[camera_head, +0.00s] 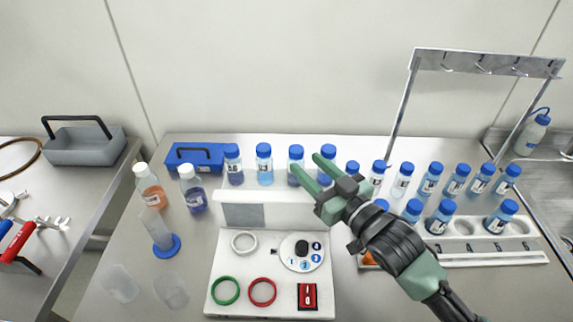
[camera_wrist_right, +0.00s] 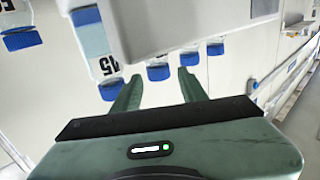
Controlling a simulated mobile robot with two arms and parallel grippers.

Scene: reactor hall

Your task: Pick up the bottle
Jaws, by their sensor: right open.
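Several blue-capped bottles stand on the bench, and I cannot tell which one is meant. A back row holds bottles such as one (camera_head: 264,165) left of my right gripper (camera_head: 304,162) and one (camera_head: 296,162) by its fingertips. More stand to the right, including one (camera_head: 430,180). Two white-capped bottles, one with orange liquid (camera_head: 150,186) and one with purple liquid (camera_head: 192,190), stand at the left. My right gripper is open and empty, its fingers partly covering bottles behind. In the right wrist view, blue-capped bottles (camera_wrist_right: 158,72) show beyond the open fingers (camera_wrist_right: 160,82). My left gripper is not in view.
A white panel (camera_head: 285,280) with rings, a dial and a red switch lies in front. A numbered rack (camera_head: 480,246) and a metal hook stand (camera_head: 405,100) are at right. A blue toolbox (camera_head: 195,155), a blue-based cylinder (camera_head: 165,243) and clear cups (camera_head: 172,290) are at left.

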